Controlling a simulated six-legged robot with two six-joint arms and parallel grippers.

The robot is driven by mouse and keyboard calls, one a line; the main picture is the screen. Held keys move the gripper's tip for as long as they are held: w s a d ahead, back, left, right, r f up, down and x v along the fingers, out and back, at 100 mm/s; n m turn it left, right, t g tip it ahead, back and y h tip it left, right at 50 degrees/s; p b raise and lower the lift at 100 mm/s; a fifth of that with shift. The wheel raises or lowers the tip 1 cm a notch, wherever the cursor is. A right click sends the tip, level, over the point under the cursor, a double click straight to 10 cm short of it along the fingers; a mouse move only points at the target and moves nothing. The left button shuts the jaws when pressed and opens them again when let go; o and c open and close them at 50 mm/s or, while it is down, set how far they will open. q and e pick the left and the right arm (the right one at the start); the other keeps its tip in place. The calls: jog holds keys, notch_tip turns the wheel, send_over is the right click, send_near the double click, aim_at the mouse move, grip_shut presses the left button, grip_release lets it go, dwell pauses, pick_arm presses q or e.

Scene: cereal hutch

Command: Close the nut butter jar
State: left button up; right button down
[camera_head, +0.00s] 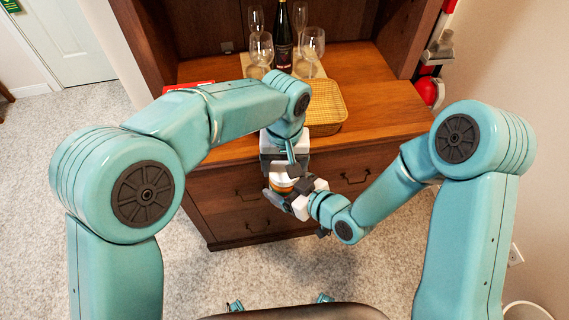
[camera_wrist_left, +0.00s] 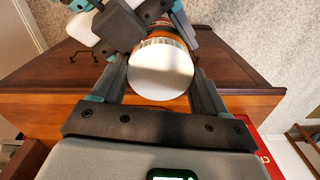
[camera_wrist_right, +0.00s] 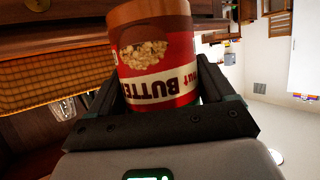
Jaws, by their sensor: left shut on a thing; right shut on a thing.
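The nut butter jar (camera_wrist_right: 155,62) has a red label and a brown band, and its lettering shows upside down in the right wrist view. My right gripper (camera_head: 288,193) is shut around its side and holds it in the air in front of the cabinet. The white ridged lid (camera_wrist_left: 160,72) lies at the end of the jar, with orange jar wall (camera_wrist_left: 156,28) showing just beyond it. My left gripper (camera_head: 279,176) comes from above and is shut on the lid, one finger on each side. Whether the lid is fully seated is not visible.
A woven basket (camera_head: 326,104) sits on the wooden counter (camera_head: 385,112) behind the grippers. A dark bottle (camera_head: 283,42) and several wine glasses (camera_head: 312,44) stand farther back. A red item (camera_head: 192,86) lies at the left. A red extinguisher (camera_head: 428,90) hangs at the right.

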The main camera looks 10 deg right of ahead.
pick_arm(q)
jog(key=o, duration=1.2)
jog(key=shift+c, duration=0.2)
jog(key=shift+r, duration=2.3)
